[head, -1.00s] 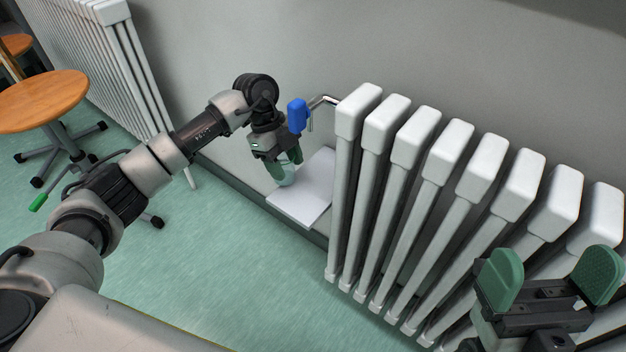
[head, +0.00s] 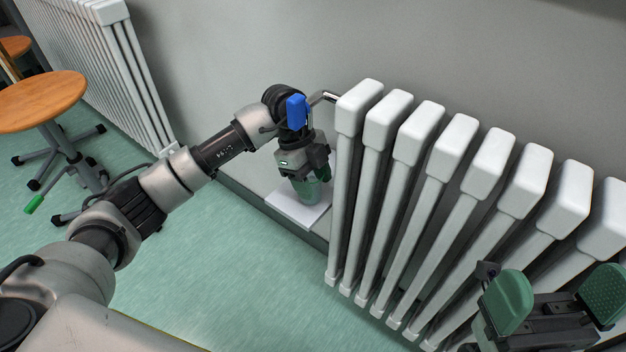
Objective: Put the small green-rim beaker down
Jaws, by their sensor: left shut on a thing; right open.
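My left gripper (head: 312,180) is shut on the small beaker (head: 311,191), which shows only as a bit of clear glass between and below the green fingertips. Its rim is hidden by the fingers. The beaker is over the right part of a white flat board (head: 289,208) beside the radiator; I cannot tell whether it touches the board. My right gripper (head: 556,300) is open and empty at the lower right, in front of the radiator.
A white ribbed radiator (head: 441,175) stands close to the right of my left gripper. A blue valve handle (head: 297,111) and its pipe are right by the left wrist. An orange-topped stool (head: 42,98) and another radiator (head: 75,45) are at the left. The green floor (head: 230,270) in front is clear.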

